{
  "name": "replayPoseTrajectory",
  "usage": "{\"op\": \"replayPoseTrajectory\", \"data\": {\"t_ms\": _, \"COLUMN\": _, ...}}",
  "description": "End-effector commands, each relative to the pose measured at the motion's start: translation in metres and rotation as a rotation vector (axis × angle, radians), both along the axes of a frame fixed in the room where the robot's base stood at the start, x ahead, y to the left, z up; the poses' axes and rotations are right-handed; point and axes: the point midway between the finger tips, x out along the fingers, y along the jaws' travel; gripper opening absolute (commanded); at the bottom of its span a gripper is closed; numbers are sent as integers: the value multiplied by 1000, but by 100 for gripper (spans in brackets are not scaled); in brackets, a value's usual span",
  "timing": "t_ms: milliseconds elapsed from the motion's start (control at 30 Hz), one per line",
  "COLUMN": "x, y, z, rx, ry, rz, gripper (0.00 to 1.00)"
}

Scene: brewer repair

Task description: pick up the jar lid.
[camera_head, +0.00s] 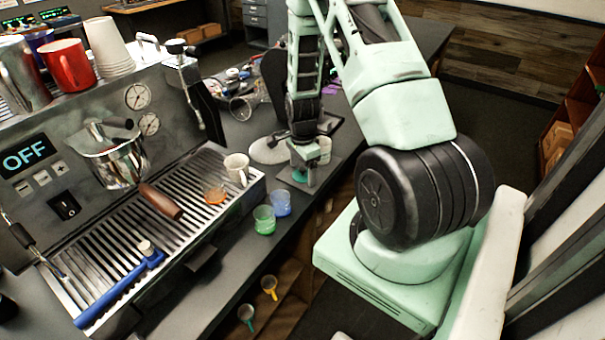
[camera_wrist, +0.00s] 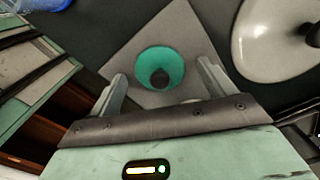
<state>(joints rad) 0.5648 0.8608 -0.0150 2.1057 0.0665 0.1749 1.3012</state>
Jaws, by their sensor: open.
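A round teal piece with a dark knob-like centre, which looks like the jar lid (camera_wrist: 148,62), lies on a grey square mat (camera_wrist: 178,28) in the wrist view. My gripper (camera_wrist: 160,73) is open, with one finger at either side of the lid's near part and nothing held. I cannot tell whether a finger touches it. In the head view my gripper (camera_head: 307,172) points down over the counter edge area, just behind the glasses, and largely hides the lid. A white oval piece with a dark knob (camera_wrist: 270,45) lies to the right in the wrist view.
A blue glass (camera_head: 281,203), a green glass (camera_head: 264,220) and a white mug (camera_head: 236,169) stand close by at the espresso machine (camera_head: 150,215). A pale cup (camera_head: 324,148) stands just behind my gripper. Tools and a glass vessel (camera_head: 241,107) lie farther back.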

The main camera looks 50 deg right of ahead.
Motion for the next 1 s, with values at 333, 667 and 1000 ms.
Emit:
{"op": "replayPoseTrajectory", "data": {"t_ms": 333, "x": 0, "y": 0, "z": 0, "rx": 0, "ry": 0, "rz": 0, "gripper": 34}}
{"op": "replayPoseTrajectory", "data": {"t_ms": 667, "x": 1, "y": 0, "z": 9, "rx": -2, "ry": -2, "rz": -1, "gripper": 34}}
{"op": "replayPoseTrajectory", "data": {"t_ms": 1000, "x": 1, "y": 0, "z": 59, "rx": -4, "ry": -5, "rz": 0, "gripper": 34}}
